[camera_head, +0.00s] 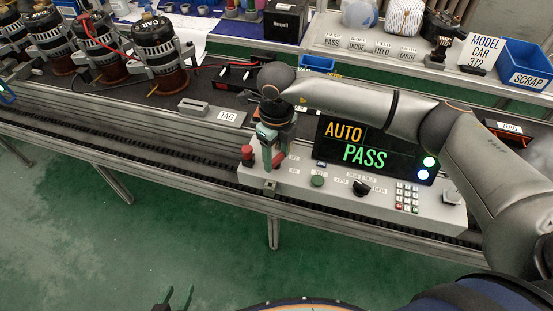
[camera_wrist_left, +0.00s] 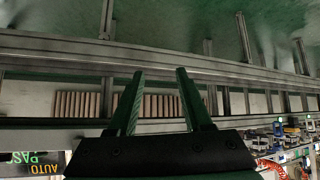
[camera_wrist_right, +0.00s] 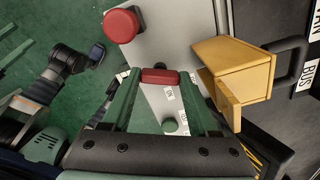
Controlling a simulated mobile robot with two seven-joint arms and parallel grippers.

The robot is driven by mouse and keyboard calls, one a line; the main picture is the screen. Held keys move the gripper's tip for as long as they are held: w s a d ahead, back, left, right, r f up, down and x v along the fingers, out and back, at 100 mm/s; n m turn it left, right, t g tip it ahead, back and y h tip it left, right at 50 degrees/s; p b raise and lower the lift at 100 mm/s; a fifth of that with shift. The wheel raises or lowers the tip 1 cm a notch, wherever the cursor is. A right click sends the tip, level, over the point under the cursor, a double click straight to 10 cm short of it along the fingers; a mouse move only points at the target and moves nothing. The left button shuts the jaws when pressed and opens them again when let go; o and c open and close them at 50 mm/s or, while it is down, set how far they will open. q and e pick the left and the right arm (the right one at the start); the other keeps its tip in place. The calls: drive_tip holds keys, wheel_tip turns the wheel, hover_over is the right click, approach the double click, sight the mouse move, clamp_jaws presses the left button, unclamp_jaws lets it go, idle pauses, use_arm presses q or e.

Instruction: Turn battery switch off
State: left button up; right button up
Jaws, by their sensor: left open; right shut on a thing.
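The battery switch shows as a red handle (camera_wrist_right: 160,76) in the right wrist view, with a small ON label beside it on the grey control panel. My right gripper (camera_wrist_right: 159,82) is shut on this handle, its green fingers on either side. In the head view my right gripper (camera_head: 270,163) reaches down to the left end of the control panel (camera_head: 334,198) and mostly hides the handle. My left gripper (camera_head: 176,297) is open and empty at the bottom of the head view, away from the panel; its spread fingers show in the left wrist view (camera_wrist_left: 158,98).
A red round button (camera_wrist_right: 121,25) sits beside the switch. The panel also has a green button (camera_head: 317,180), a black knob (camera_head: 361,187) and a keypad (camera_head: 407,198). A display (camera_head: 372,146) reads AUTO PASS. A yellow part (camera_wrist_right: 243,70) stands close to my right fingers.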

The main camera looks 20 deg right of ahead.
drive_tip(key=shift+n+b, duration=0.5)
drive_tip(key=shift+n, duration=0.4)
drive_tip(key=shift+n+b, duration=0.3)
drive_tip(key=shift+n, duration=0.1)
drive_tip(key=shift+n+b, duration=0.5)
drive_tip(key=shift+n, duration=0.3)
use_arm(q)
drive_tip(key=shift+w+d+f+h, duration=0.2)
drive_tip(key=shift+w+d+f, duration=0.15)
drive_tip(key=shift+d, duration=0.25)
drive_tip(key=shift+w+d+f+h, duration=0.25)
drive_tip(key=shift+w+d, duration=0.2)
drive_tip(key=shift+d, duration=0.15)
use_arm(e)
drive_tip(key=shift+n, duration=0.3)
use_arm(q)
drive_tip(key=shift+d+f, duration=0.1)
use_arm(e)
drive_tip(key=shift+r, duration=0.1)
drive_tip(key=o, duration=1.3)
drive_tip(key=shift+o, duration=0.4)
use_arm(q)
drive_tip(key=shift+a, duration=0.25)
